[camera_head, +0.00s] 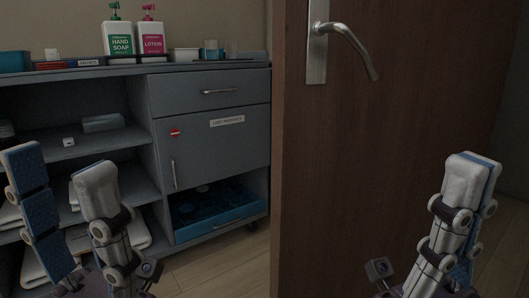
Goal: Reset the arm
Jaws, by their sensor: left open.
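My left gripper (62,168) is at the lower left, in front of the cabinet's open shelves. Its two fingers stand apart, pointing up, with a blue pad facing the gap and nothing between them. My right gripper (474,165) is at the lower right, in front of the brown door. I see it from the side, one finger overlapping the other, so its gap is hidden. No object shows in it.
The grey cabinet (215,155) carries a green-labelled hand soap bottle (119,38) and a pink-labelled lotion bottle (151,38) on top. A blue tray (215,205) sits in its lower right opening. The door (400,130) has a metal handle (352,48).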

